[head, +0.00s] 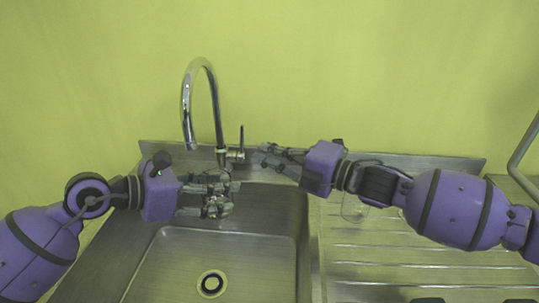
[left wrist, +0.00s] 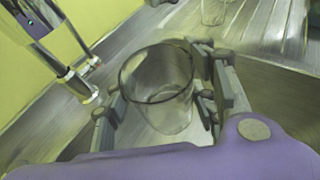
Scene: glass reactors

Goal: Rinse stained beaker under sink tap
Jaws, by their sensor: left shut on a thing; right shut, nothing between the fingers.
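The beaker (left wrist: 158,88) is clear glass with a greyish tint, held between the fingers of my left gripper (left wrist: 160,105) in the left wrist view. I cannot make out a distinct stain. In the head view my left gripper (head: 212,195) is shut on the beaker (head: 217,208), over the back of the sink basin (head: 250,216). The chrome tap (head: 214,95) arches above, its spout end a little left of the beaker. No water stream shows. My right gripper (head: 272,157) is shut and empty, just right of the tap's upright lever (head: 241,140).
Another glass vessel (head: 354,209) stands on the ribbed drainboard (head: 400,257), below my right wrist; it also shows in the left wrist view (left wrist: 213,12). The basin floor around the drain (head: 211,284) is clear. A yellow-green wall (head: 350,70) rises behind. A grey rail (head: 523,150) stands at far right.

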